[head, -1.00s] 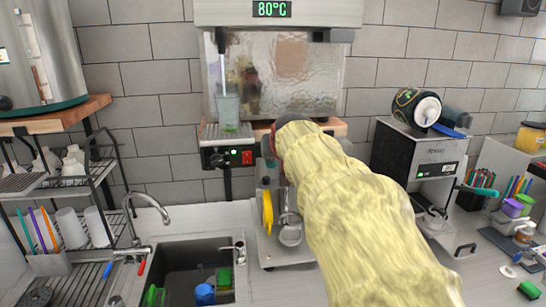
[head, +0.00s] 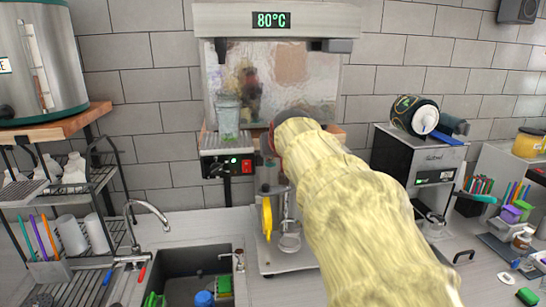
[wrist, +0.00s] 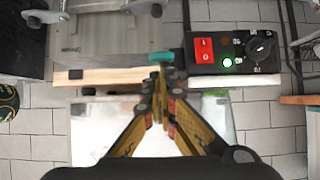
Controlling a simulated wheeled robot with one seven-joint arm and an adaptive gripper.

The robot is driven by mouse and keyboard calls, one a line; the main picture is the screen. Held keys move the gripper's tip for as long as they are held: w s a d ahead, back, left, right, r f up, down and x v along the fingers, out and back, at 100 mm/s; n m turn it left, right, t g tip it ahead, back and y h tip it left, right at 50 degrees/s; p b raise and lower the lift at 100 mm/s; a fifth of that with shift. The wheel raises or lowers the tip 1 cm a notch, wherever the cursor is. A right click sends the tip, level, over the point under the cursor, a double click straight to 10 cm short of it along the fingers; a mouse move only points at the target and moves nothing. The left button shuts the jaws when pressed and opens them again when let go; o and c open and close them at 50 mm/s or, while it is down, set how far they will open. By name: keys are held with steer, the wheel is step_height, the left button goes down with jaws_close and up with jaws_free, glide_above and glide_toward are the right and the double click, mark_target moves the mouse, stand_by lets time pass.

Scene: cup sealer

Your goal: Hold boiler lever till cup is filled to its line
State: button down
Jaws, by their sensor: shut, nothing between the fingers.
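The boiler (head: 277,20) hangs on the tiled wall in the head view, its display reading 80°C. Two black fittings show under its front edge, a left one (head: 221,48) and a right one (head: 336,46); I cannot tell which is the lever. A clear cup (head: 228,117) stands upright below the left fitting, and no stream shows above it. Its fill line and water level are too small to read. My gripper (wrist: 163,73) is shut and empty in the wrist view, close to a small teal part. In the head view my arm hides it.
A control box with a red switch and lit green lamp (head: 228,166) sits below the cup; it also shows in the wrist view (wrist: 233,50). A sink (head: 190,275) and dish rack (head: 75,240) stand left, a black-and-steel machine (head: 418,160) right.

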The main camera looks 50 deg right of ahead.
steer(key=s+a+r+p, duration=0.1)
steer(key=s+a+r, duration=0.3)
steer(key=r, duration=0.5)
steer(key=shift+s+a+r, duration=0.25)
steer(key=shift+s+a, duration=0.05)
steer(key=shift+s, duration=0.5)
stand_by(0.6)
steer(key=s+a+f+g+y+b, duration=0.15)
steer(key=a+f, duration=0.25)
steer(key=f, duration=0.4)
steer(key=s+a+f+g+y, duration=0.15)
steer(key=a+f, duration=0.25)
steer(key=f, duration=0.4)
steer(key=s+a+f+n+y+b, duration=0.2)
steer(key=s+a+f+n+b, duration=0.1)
steer(key=a+f, duration=0.8)
steer(key=s+a+f+n+y+b, duration=0.2)
steer(key=s+a+f+n+b, duration=0.2)
steer(key=a+f, duration=0.7)
steer(key=s+a+n, duration=0.1)
steer(key=s+a, duration=0.1)
steer(key=a, duration=0.2)
steer(key=shift+s+a, duration=0.15)
steer(key=shift+a, duration=0.25)
